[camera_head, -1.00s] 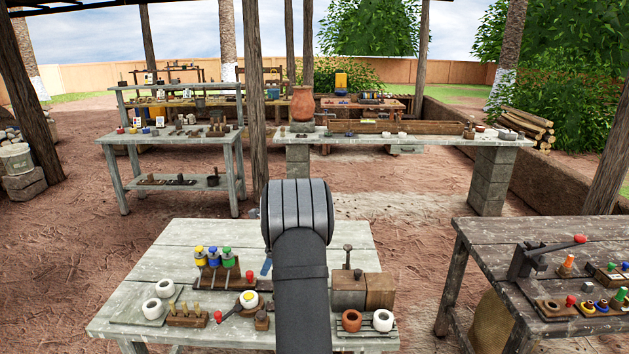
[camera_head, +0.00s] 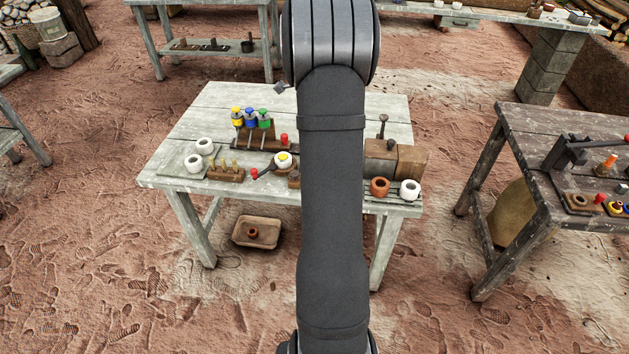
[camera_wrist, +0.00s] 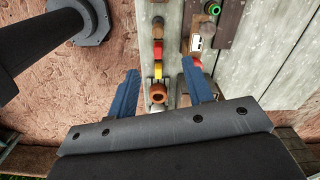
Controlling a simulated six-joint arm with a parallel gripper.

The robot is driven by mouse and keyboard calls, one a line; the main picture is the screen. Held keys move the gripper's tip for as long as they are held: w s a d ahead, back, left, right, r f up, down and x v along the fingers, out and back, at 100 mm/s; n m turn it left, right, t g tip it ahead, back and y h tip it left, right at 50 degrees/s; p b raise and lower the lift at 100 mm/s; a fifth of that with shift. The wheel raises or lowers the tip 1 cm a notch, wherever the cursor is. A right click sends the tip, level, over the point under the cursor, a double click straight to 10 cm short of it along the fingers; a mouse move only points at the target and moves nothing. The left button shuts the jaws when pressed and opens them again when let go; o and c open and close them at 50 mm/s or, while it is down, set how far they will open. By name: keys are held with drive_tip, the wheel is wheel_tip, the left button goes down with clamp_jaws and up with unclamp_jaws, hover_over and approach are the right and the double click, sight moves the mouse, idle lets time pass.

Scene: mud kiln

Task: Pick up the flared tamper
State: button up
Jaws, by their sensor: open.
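I cannot tell for sure which thing is the flared tamper. A dark tool with a rounded knob (camera_head: 383,125) stands upright by the wooden boxes at the right of the grey table (camera_head: 200,125). A small brown block (camera_head: 294,179) stands beside my arm, partly hidden. My gripper (camera_wrist: 160,83) shows in the wrist view with two blue fingers wide apart and nothing held. Below and between them is a brown round thing with a dark hole (camera_wrist: 157,94), with red and yellow parts just above it in the picture. In the head view my arm hides the gripper and the table's middle.
On the grey table are white cups (camera_head: 194,163), a peg block (camera_head: 226,174), a rack with yellow, blue and green tops (camera_head: 250,118), a terracotta cup (camera_head: 379,187) and wooden boxes (camera_head: 410,161). A floor tray (camera_head: 257,234) lies below. A dark table (camera_head: 515,145) stands right.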

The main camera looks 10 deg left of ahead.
wheel_tip(320, 180, down, 12)
drive_tip(key=shift+r, duration=0.2)
drive_tip(key=shift+s+f, duration=0.2)
drive_tip(key=shift+f, duration=2.45)
clamp_jaws()
drive_tip(key=shift+r, duration=0.1)
drive_tip(key=shift+r, duration=0.55)
wheel_tip(320, 180, up, 3)
drive_tip(key=s+d+r, duration=0.4)
drive_tip(key=d+r, duration=0.2)
drive_tip(key=d, duration=0.5)
drive_tip(key=shift+r, duration=0.4)
